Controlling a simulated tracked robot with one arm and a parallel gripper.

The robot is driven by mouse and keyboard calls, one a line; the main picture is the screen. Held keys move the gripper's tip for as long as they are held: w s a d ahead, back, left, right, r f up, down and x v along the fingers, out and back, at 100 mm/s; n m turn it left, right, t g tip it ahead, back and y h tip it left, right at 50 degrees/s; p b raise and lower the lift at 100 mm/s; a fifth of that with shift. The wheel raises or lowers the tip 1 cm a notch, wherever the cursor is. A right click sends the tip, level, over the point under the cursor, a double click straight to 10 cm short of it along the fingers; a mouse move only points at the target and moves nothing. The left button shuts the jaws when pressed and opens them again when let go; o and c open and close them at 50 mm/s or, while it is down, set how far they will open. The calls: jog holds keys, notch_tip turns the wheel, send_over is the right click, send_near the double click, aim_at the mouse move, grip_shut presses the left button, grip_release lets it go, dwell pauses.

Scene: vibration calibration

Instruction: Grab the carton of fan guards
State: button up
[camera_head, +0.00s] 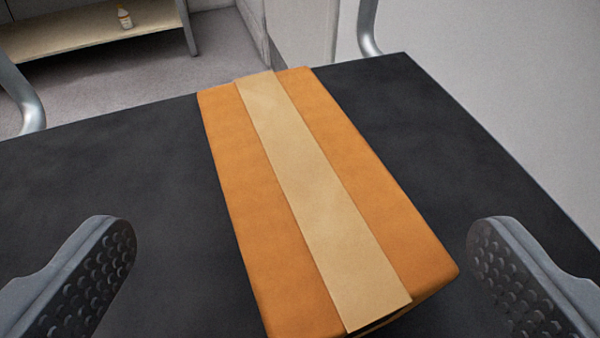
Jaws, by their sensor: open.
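An orange-brown carton (228,190) with a pale tan tape strip (315,210) along its top lies on a black surface. It stretches from the far edge of the surface toward me, tilted slightly in the picture. No label shows on it. My gripper (300,265) is open, with one dimpled finger at the lower left and the other at the lower right. The near part of the carton is between the fingers in the picture. Both fingers look apart from it, with a wider gap on the left.
The black surface (110,180) is bare on both sides of the carton. Curved metal tubes (22,95) rise at its far left and far right. A pale wall stands at right.

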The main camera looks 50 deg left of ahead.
aim_at(308, 180)
jog(key=shift+x, duration=2.65)
jog(key=shift+w+d, duration=0.1)
jog(key=shift+d, duration=0.05)
jog(key=c, duration=1.3)
